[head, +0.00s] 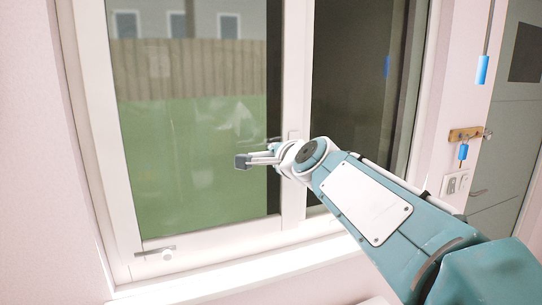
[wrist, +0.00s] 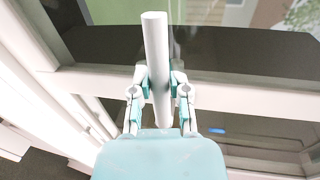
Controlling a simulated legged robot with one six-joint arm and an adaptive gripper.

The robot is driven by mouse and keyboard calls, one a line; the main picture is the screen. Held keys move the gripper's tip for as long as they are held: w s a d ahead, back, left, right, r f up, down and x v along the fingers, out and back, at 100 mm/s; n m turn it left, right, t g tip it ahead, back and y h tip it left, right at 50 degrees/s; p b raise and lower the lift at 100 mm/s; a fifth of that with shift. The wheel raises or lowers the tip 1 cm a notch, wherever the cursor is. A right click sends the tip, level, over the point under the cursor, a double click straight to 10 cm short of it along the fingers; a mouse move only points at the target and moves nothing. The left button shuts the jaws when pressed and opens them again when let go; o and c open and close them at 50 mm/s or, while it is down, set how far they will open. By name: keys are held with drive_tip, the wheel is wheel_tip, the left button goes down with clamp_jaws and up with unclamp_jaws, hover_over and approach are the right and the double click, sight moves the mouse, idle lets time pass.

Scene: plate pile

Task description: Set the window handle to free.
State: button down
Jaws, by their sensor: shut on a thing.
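The window handle is a plain white round bar (wrist: 156,45) in the wrist view. It runs up the picture between my fingers and crosses the white window frame member (wrist: 235,98) at about a right angle, with its free end over the dark glass. My gripper (wrist: 160,84) has one finger on each side of the bar and is shut on it. In the head view my gripper (head: 256,159) is at the middle upright of the window, its tips toward the left pane. My wrist hides most of the handle there.
The left pane (head: 190,150) shows a fence and grass. A window stay (head: 155,251) sits at the lower left of the frame. On the right, a blue tag (head: 463,152) hangs from a wooden key rack (head: 465,134), near a grey door (head: 512,125) and a switch plate (head: 455,184).

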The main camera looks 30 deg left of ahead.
drive_tip(key=shift+w, duration=0.1)
drive_tip(key=c, duration=0.6)
unclamp_jaws()
drive_tip(key=shift+w+d, duration=0.1)
drive_tip(key=v, duration=1.2)
